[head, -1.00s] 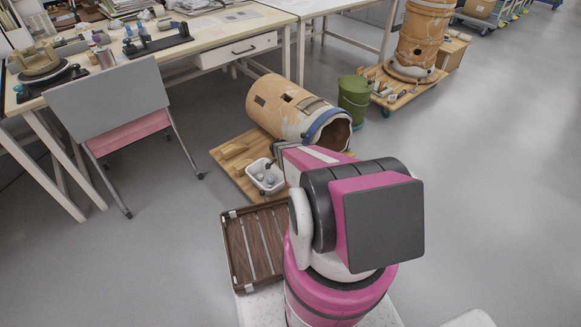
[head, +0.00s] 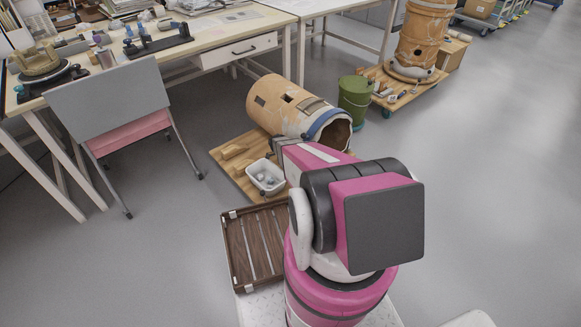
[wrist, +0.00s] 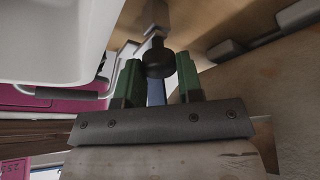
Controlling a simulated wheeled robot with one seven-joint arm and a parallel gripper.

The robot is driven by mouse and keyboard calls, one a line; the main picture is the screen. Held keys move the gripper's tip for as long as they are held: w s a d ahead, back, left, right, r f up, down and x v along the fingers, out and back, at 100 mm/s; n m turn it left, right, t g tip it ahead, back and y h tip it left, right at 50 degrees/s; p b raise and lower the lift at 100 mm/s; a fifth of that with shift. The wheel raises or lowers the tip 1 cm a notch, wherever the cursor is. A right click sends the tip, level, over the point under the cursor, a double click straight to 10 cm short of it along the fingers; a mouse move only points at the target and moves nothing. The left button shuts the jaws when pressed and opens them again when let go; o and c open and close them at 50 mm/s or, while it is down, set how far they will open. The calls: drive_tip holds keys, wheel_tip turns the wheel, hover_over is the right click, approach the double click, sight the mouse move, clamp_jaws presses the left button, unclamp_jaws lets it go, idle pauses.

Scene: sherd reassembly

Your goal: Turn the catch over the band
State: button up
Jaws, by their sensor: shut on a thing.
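A large terracotta vessel (head: 272,102) lies on its side on a wooden board, with its broken mouth towards the right. A blue band (head: 326,122) runs around it near the mouth. In the wrist view, the green fingers of my gripper (wrist: 159,72) are closed on a dark round knob, which I take to be the catch (wrist: 158,60). A grey stem shows just beyond it. A blue strip (wrist: 155,93) shows between the fingers and may be part of the band. In the head view my own arm hides the gripper tips and the catch.
A white tub (head: 266,176) with small pieces stands close to my arm; its wall (wrist: 55,40) fills the wrist view's upper left. A wooden board (head: 228,158), a slatted brown tray (head: 256,245) and a green bucket (head: 355,98) are nearby. Floor at right is clear.

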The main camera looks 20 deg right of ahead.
idle(0.4)
drive_tip(key=o, duration=0.9)
drive_tip(key=shift+r, duration=0.1)
drive_tip(key=v, duration=1)
drive_tip(key=shift+a+r, duration=0.1)
drive_tip(key=shift+r, duration=0.2)
drive_tip(key=s+a+r+n+y, duration=0.1)
drive_tip(key=s+a+r+n, duration=0.2)
drive_tip(key=s+r+n, duration=0.4)
drive_tip(key=s+a+r+n+t+y, duration=0.1)
drive_tip(key=s+a+r+n, duration=0.2)
drive_tip(key=s+r+n, duration=0.4)
drive_tip(key=s+a+r+n+y, duration=0.2)
drive_tip(key=s+a+r+n, duration=0.1)
drive_tip(key=s+r+n, duration=0.3)
drive_tip(key=shift+s+a+r+n+t, duration=0.15)
drive_tip(key=shift+r+n, duration=0.3)
drive_tip(key=shift+r, duration=0.3)
drive_tip(key=shift+s+a+r+n+t, duration=0.15)
drive_tip(key=shift+r+n, duration=0.25)
drive_tip(key=shift+r, duration=0.3)
drive_tip(key=shift+s+a+r+n+t, duration=0.1)
drive_tip(key=shift+r+n, duration=0.35)
drive_tip(key=shift+r, duration=0.3)
